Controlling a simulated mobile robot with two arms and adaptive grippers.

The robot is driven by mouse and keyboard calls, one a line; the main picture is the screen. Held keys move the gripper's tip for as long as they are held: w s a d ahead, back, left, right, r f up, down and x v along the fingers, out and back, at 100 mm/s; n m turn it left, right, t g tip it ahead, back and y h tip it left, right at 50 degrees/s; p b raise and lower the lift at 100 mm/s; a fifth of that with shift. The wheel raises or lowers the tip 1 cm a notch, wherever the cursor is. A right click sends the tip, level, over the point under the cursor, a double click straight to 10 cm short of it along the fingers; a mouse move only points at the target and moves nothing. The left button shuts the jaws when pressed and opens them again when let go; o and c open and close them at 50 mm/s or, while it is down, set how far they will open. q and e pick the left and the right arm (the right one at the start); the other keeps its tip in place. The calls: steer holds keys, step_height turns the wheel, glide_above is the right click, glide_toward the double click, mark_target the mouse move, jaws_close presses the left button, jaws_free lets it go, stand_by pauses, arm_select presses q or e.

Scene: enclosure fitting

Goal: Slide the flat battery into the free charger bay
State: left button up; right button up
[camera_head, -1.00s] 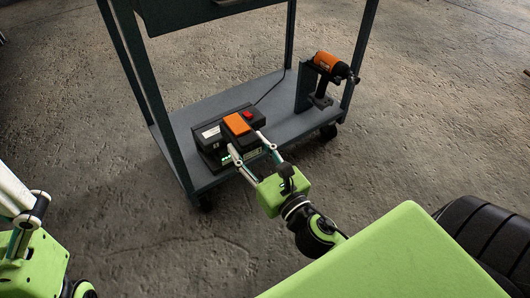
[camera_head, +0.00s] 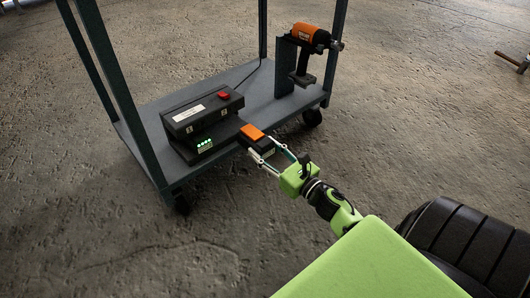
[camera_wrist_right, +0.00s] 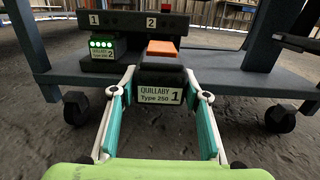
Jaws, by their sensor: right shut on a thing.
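The black charger (camera_head: 201,108) stands on the cart's lower shelf; the wrist view shows its bar (camera_wrist_right: 125,22) marked 1 and 2. A battery with lit green lights (camera_head: 205,144) sits under mark 1; it also shows in the wrist view (camera_wrist_right: 101,45). My right gripper (camera_head: 262,153) is shut on the flat battery (camera_head: 253,132), black with an orange top and labelled "QUILLABY Type 250 1" in the wrist view (camera_wrist_right: 160,83). It is held upright in front of the charger, below mark 2, and hides much of that bay. My left gripper is out of view.
An orange and black power drill (camera_head: 307,45) stands on the shelf's right end by a dark upright plate (camera_head: 286,70). Cart posts (camera_head: 98,60) rise at the shelf corners. A hammer-like tool (camera_head: 515,62) lies on the floor.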

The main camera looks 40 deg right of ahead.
steer(key=shift+r, duration=0.2)
steer(key=b, duration=0.2)
glide_toward(235, 127)
steer(key=shift+w+a+r, duration=0.45)
steer(key=shift+w+r, duration=0.2)
steer(key=shift+r, duration=0.1)
steer(key=shift+w+a+r, duration=0.45)
steer(key=shift+w+r, duration=0.25)
steer(key=shift+r, duration=0.05)
steer(key=shift+w, duration=0.55)
steer(key=shift+w+a+r+b, duration=0.15)
steer(key=shift+w+b, duration=0.65)
steer(key=shift+w, duration=1.1)
stand_by(0.4)
steer(key=o, duration=1.5)
steer(key=shift+o, duration=0.2)
steer(key=shift+f, duration=0.3)
steer(key=s, duration=1.2)
steer(key=shift+d, duration=0.4)
